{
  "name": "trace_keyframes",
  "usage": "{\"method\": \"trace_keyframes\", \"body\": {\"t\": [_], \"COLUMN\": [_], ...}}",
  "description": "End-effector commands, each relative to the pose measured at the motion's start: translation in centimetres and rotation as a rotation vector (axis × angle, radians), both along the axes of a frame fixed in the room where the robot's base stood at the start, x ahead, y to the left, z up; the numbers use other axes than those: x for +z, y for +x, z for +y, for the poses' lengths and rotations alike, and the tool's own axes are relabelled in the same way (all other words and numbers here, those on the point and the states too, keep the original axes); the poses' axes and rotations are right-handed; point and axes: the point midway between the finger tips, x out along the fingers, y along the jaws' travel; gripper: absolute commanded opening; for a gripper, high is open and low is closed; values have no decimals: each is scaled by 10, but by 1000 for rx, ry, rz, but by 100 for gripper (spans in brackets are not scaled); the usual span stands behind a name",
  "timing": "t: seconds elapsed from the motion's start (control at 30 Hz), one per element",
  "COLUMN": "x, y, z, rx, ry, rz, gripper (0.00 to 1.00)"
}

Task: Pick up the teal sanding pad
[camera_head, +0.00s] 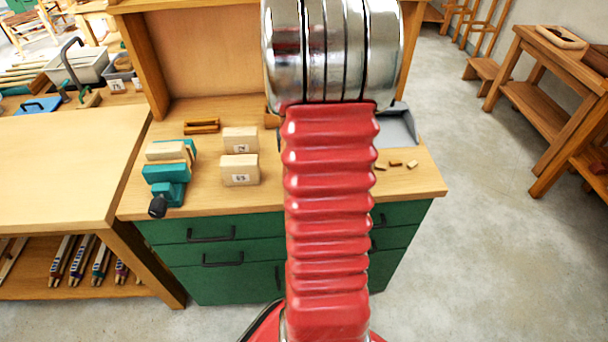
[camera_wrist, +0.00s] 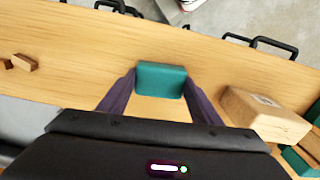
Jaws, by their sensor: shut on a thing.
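The teal sanding pad (camera_wrist: 161,80) is a small block in the middle of the wrist view. My gripper (camera_wrist: 160,87) has its two dark fingers on either side of the pad and is shut on it. The pad is over the light wood bench top (camera_wrist: 80,50); I cannot tell whether it touches the wood or is just above it. In the head view my red arm hides both the gripper and the pad.
Pale wooden blocks with labels (camera_head: 240,170) stand left of my arm, beside a teal clamp-like tool (camera_head: 168,170). Small wood scraps (camera_head: 396,163) and a grey dustpan-like tray (camera_head: 398,125) are to the right. Green drawers (camera_head: 215,240) are below the bench top.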

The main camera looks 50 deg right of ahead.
Motion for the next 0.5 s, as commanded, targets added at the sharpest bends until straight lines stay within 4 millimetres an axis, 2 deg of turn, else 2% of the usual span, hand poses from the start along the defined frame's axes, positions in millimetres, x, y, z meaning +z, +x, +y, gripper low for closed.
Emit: {"method": "trace_keyframes", "body": {"t": [0.27, 0.5], "x": [2, 25], "y": [0, 1], "z": [0, -1], "rx": [0, 0], "ry": [-1, -4], "rz": [-1, -4], "gripper": [35, 35]}}
